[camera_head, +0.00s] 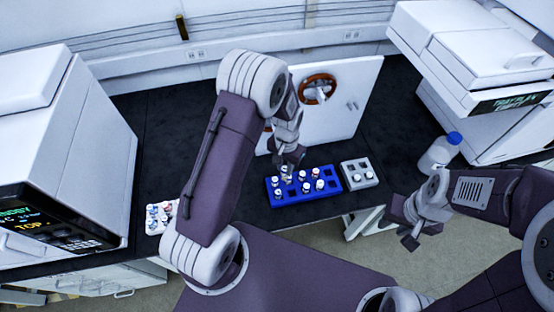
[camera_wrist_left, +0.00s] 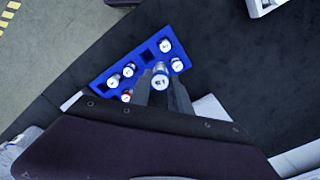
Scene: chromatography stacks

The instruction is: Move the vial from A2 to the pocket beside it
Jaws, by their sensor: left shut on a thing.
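My left gripper (camera_head: 288,169) reaches down over the blue rack (camera_head: 311,197), its fingers shut on a white-capped vial (camera_wrist_left: 160,81). The vial sits between the fingers in the left wrist view; its cap mark is too small to read surely. Its lower end is hidden, so I cannot tell whether it is in a pocket or above the rack. Several other capped vials stand in the rack, and a dark empty pocket (camera_wrist_left: 147,55) shows near the held vial. My right gripper (camera_head: 419,236) is apart from the racks at the right, fingers spread and empty.
A grey rack (camera_head: 347,178) with vials stands right of the blue one. A pale tray (camera_head: 152,228) with vials lies at the left. A blue-capped bottle (camera_head: 440,152) stands near the right machine (camera_head: 480,110). A white panel with a red wheel (camera_head: 318,88) stands behind.

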